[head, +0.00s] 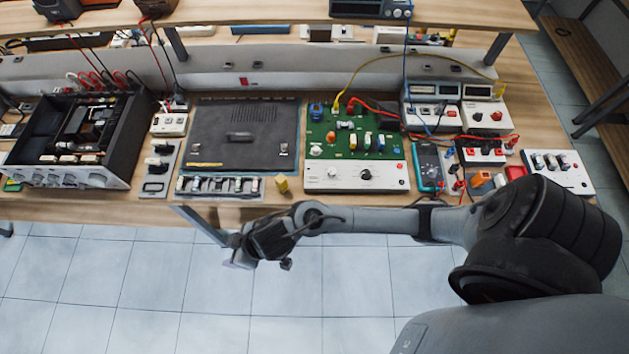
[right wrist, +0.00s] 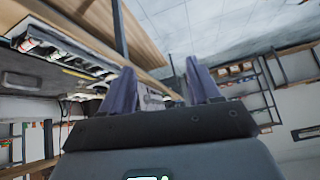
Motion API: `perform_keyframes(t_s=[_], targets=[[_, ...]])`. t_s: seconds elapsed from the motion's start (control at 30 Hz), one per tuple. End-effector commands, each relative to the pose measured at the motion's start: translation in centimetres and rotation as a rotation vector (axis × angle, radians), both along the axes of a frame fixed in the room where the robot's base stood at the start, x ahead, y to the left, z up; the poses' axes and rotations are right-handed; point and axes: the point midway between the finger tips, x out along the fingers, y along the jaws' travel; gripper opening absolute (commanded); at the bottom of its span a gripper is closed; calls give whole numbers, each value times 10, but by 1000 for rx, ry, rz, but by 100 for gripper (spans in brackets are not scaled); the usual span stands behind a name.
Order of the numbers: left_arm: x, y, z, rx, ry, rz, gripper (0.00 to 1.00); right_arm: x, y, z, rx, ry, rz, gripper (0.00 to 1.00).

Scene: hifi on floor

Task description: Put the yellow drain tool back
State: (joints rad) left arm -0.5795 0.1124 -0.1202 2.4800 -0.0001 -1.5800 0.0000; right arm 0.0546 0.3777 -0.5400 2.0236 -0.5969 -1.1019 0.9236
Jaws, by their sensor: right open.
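A small yellow block-like piece (head: 282,184), which looks like the yellow drain tool, stands on the wooden bench near its front edge. It is just right of a rack (head: 220,187) holding a row of small coloured pieces. My right gripper (head: 238,259) is beyond the bench's front edge, below and left of the yellow piece in the head view, and apart from it. In the right wrist view its two fingers (right wrist: 160,88) are spread with nothing between them. My left gripper is in neither view.
A dark mat (head: 243,130) lies behind the rack. A green circuit board unit (head: 356,180) stands right of the yellow piece, and an open black chassis (head: 75,179) is at left. Meters and cables crowd the right side. The tiled floor (head: 130,290) in front is clear.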

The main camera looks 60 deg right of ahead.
Motion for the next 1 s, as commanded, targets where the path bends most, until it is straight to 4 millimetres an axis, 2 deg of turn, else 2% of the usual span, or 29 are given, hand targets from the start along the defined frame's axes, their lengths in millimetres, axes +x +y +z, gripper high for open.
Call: perform_keyframes(t_s=[0.03, 0.13, 0.3, 0.43, 0.53, 0.63, 1.0], targets=[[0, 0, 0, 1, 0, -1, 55, -15, -9, 6, -7, 6, -40, 62], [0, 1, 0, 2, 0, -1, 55, -39, -44, 13, -62, 37, -113, 62], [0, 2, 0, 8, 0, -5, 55, -92, -106, 16, -149, 157, -204, 62], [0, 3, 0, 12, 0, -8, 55, -127, -138, 17, -189, 244, -236, 62], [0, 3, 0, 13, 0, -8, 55, -145, -151, 17, -206, 285, -243, 62], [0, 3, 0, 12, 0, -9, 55, -153, -158, 18, -213, 305, -248, 62], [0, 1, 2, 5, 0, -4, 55, -154, -159, 20, -215, 309, -246, 62]])
